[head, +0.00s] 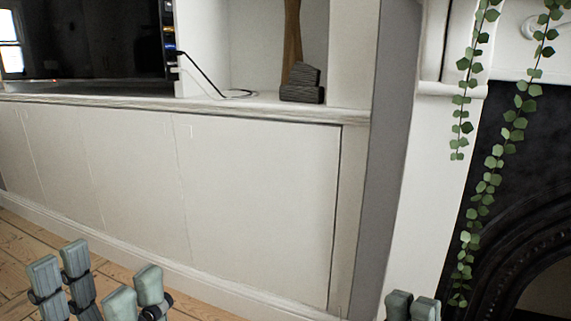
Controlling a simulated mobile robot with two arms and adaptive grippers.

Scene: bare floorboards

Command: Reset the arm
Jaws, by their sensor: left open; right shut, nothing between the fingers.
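My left gripper (98,284) shows at the bottom left of the head view, low in front of the floorboards and the cabinet base. Its grey-green padded fingers stand apart with a gap between them, and it is open and empty. My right gripper (412,306) shows at the bottom edge, right of centre. Only its fingertips are in view, close together, shut with nothing between them. The rest of both arms is out of view.
A white built-in cabinet (260,200) fills the middle, with a dark screen (90,40) and a dark wooden ornament (302,84) on its ledge. At right is a black fireplace (530,150) with hanging ivy (495,160). Bare floorboards (20,235) show at lower left.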

